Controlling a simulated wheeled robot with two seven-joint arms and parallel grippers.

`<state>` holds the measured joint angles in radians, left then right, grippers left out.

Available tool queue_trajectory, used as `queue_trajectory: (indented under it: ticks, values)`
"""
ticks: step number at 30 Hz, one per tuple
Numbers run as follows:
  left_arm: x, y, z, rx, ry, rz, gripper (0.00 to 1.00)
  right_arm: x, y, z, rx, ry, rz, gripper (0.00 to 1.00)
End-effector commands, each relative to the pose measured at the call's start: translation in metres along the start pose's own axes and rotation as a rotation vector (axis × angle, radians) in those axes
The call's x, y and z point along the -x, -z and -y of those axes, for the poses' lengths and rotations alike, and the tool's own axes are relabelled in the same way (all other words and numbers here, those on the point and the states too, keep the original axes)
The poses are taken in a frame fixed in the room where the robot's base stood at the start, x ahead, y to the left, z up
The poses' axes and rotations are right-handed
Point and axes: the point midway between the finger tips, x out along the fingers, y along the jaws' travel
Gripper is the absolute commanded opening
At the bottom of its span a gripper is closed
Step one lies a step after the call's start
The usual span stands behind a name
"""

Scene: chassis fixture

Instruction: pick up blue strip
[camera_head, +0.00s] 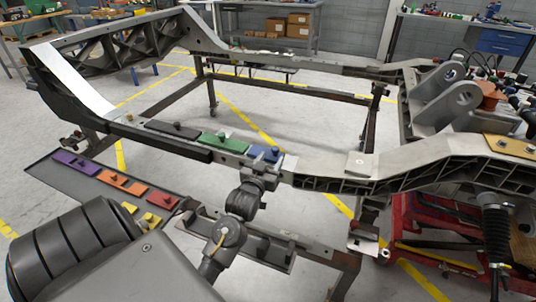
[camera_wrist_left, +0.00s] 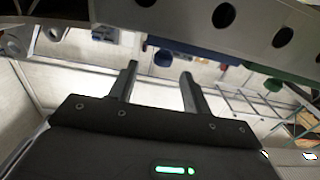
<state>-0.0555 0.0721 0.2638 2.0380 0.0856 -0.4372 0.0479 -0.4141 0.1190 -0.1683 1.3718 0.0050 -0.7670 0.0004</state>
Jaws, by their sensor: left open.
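The blue strip (camera_head: 269,152) lies on top of the near chassis rail, at the right end of a row with the green strip (camera_head: 219,140) and the black strip (camera_head: 172,129). My left gripper (camera_head: 262,169) is at the rail's near side, just below and partly in front of the blue strip. In the left wrist view its two fingers (camera_wrist_left: 159,72) are spread apart with nothing between them. The blue strip (camera_wrist_left: 187,46) shows beyond the fingertips, partly hidden by the pale rail, and the green strip (camera_wrist_left: 285,73) is to its right.
A dark tray (camera_head: 52,178) at the lower left holds a purple strip (camera_head: 77,163), an orange strip (camera_head: 122,183), a red strip (camera_head: 150,195) and yellow pieces (camera_head: 150,219). The chassis rail (camera_head: 330,168) runs across the middle. A red cart (camera_head: 410,215) stands at the right.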

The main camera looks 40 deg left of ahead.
Motion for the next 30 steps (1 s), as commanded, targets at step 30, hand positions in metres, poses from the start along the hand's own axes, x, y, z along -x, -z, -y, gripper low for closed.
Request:
queue_trajectory:
  ticks: [30]
  values:
    - [-0.064,0.0,0.004,0.0,-0.002,0.0,0.42,0.0,-0.001,0.0,0.0,0.0,0.001,0.36]
